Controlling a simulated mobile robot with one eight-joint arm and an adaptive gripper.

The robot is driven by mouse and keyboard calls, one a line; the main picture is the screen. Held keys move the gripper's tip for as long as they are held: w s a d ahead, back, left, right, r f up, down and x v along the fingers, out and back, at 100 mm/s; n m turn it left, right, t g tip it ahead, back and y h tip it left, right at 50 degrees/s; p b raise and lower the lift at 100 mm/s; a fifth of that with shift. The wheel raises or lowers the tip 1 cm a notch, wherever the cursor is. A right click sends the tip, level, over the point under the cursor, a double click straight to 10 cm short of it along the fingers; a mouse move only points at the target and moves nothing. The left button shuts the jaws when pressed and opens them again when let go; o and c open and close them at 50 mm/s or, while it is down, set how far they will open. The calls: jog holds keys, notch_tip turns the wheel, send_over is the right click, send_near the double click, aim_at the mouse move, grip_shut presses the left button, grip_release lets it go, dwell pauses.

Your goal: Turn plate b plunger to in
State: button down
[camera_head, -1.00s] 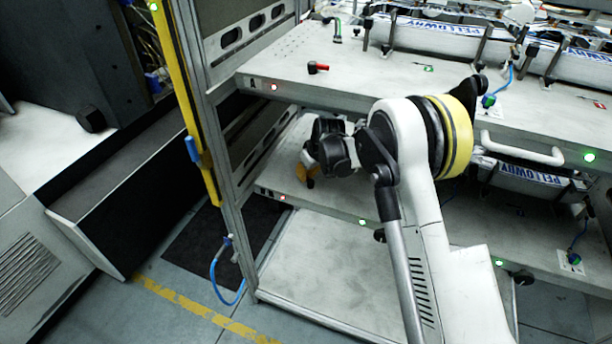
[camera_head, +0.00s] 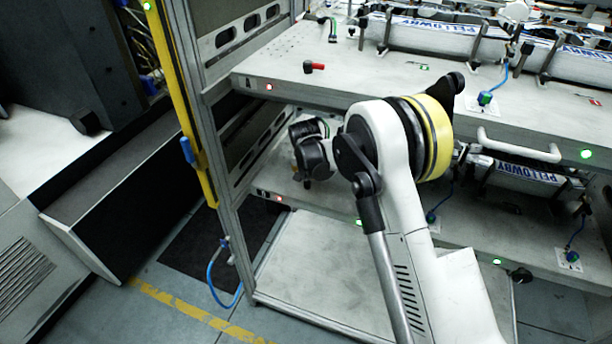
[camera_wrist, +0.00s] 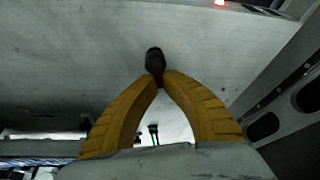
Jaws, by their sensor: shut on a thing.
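Plate B (camera_head: 330,200) is the lower grey shelf, with a red light at its front left corner. Its plunger (camera_wrist: 154,60) shows in the wrist view as a black handle with a bit of red at its base, standing out beyond my fingertips toward the lit edge. My gripper (camera_wrist: 162,80) has its two yellow fingers closed together at the tips on the plunger's red base. In the head view my dark wrist hides the plunger and nearly all of the fingers.
Plate A (camera_head: 285,65) lies above plate B and overhangs my wrist; it carries a red-and-black plunger (camera_head: 314,67). A slotted grey side panel (camera_wrist: 290,95) stands close at the right in the wrist view. Green-lit fittings and clamped magazines are at the right.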

aim_at(318, 190)
jog(key=m+h, duration=0.1)
jog(key=m, duration=0.1)
jog(key=d+m+h, duration=0.1)
jog(key=m, duration=0.2)
jog(key=shift+s+m+g, duration=0.2)
jog(key=shift+m+g, duration=0.1)
jog(key=shift+g, duration=0.1)
jog(key=m, duration=0.2)
jog(key=m+g+h, duration=0.1)
jog(key=m, duration=0.1)
jog(key=s+d+m, duration=0.1)
jog(key=m, duration=0.1)
jog(key=shift+g+h, duration=0.4)
jog(key=m+g, duration=0.1)
jog(key=m, duration=0.1)
jog(key=s+m, duration=0.1)
jog(key=m, duration=0.1)
jog(key=shift+d+m+g, duration=0.15)
jog(key=shift+m+g, duration=0.25)
jog(key=shift+s+m+g, duration=0.25)
jog(key=shift+m+g, duration=0.15)
jog(key=shift+m, duration=0.7)
jog(key=shift+s+m+g, duration=0.25)
jog(key=shift+m+g, duration=0.15)
jog(key=shift+m, duration=0.7)
jog(key=c, duration=1.5)
grip_release()
